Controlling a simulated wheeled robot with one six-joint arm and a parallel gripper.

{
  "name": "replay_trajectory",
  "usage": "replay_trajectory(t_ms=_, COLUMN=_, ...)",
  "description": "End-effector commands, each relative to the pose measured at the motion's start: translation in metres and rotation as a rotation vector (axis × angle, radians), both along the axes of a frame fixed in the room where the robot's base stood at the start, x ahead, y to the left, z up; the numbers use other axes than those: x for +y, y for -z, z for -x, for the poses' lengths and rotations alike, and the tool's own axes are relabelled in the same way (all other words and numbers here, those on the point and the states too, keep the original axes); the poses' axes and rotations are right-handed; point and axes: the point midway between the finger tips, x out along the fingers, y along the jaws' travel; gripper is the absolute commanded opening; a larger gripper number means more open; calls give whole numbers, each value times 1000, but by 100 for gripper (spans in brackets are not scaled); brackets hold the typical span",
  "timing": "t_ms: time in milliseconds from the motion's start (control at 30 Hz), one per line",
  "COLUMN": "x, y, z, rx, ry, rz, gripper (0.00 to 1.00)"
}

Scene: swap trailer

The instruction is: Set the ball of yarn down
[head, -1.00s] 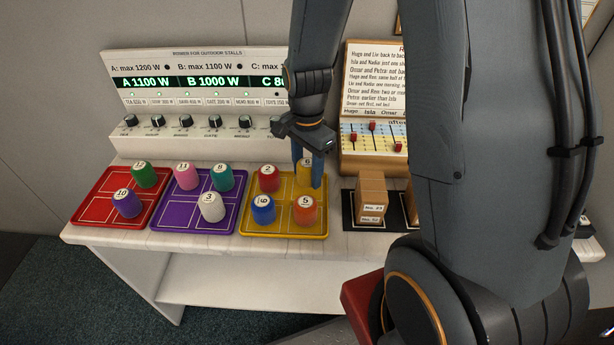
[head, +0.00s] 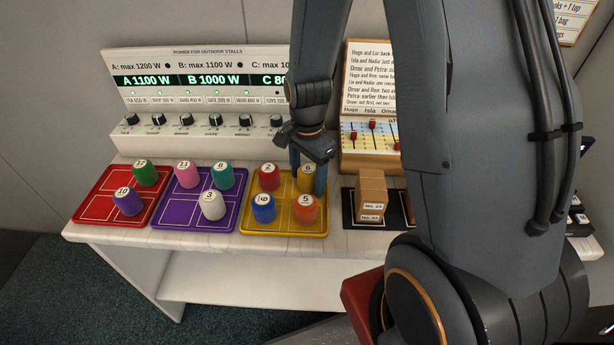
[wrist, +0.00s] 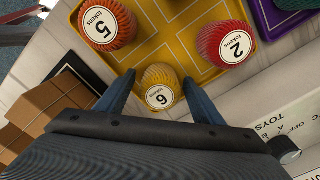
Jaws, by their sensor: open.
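A yellow ball of yarn (head: 306,172) with a white number label sits in the back right cell of the yellow tray (head: 283,233). My gripper (head: 308,170) is open, with one blue finger on each side of this ball. In the wrist view the fingers (wrist: 160,88) stand apart, with small gaps to the ball. The head view partly hides the ball behind a finger.
The yellow tray also holds a red ball (head: 268,177), a blue ball (head: 263,208) and an orange ball (head: 305,209). Purple (head: 190,224) and red (head: 95,210) trays with balls lie to the left. Brown boxes (head: 371,198) stand close on the right. A power panel (head: 200,135) stands behind.

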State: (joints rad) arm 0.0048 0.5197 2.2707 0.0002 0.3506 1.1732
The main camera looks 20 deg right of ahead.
Motion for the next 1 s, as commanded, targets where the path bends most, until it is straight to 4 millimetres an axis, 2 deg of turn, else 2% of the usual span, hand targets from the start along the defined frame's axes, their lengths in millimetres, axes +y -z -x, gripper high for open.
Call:
replay_trajectory(t_ms=267, x=0, y=-16, z=-1, rx=-3, ry=0, rz=0, gripper=61)
replay_trajectory(t_ms=700, x=0, y=-89, z=-2, rx=-5, ry=0, rz=0, gripper=61)
replay_trajectory(t_ms=1000, x=0, y=-120, z=-1, rx=-1, ry=-1, rz=1, gripper=61)
